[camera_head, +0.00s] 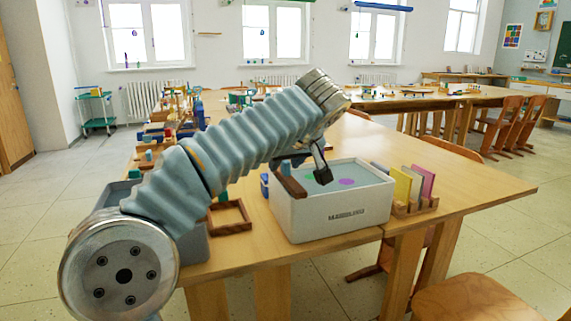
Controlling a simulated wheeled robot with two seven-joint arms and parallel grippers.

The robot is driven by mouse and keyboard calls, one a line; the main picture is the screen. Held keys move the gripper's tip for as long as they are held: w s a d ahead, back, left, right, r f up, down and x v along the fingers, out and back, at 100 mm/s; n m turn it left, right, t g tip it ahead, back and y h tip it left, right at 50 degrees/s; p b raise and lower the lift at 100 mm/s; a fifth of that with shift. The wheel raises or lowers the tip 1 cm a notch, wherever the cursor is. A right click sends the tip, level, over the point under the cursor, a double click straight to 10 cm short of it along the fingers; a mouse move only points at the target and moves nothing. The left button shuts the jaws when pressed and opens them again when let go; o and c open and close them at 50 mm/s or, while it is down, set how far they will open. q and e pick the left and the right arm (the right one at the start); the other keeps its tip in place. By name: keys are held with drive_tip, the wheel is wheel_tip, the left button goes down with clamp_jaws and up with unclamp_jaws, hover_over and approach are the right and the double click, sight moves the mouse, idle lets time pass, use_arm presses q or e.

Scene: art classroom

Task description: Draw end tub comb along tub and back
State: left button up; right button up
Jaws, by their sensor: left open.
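A white marbling tub (335,213) with lettering on its front stands near the edge of the wooden table. Its liquid surface shows green and purple spots. A brown bar (290,182), which looks like the end comb, lies at the tub's left end, partly hidden by my gripper. My left gripper (306,174) reaches down over the left part of the tub, open, with one dark fingertip over the liquid and the other side close to the brown bar. I cannot tell whether it touches the bar. The comb's teeth are not visible. My right gripper is out of view.
A wooden rack with coloured cards (411,187) stands against the tub's right side. A brown wooden frame (230,217) and a grey bin (195,245) are left of the tub, partly behind my arm. The table's right part (470,180) is clear.

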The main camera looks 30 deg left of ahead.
use_arm(q)
drive_tip(key=shift+w+a+f, duration=0.1)
drive_tip(key=shift+w+f, duration=0.05)
drive_tip(key=shift+f, duration=0.05)
clamp_jaws()
idle(0.3)
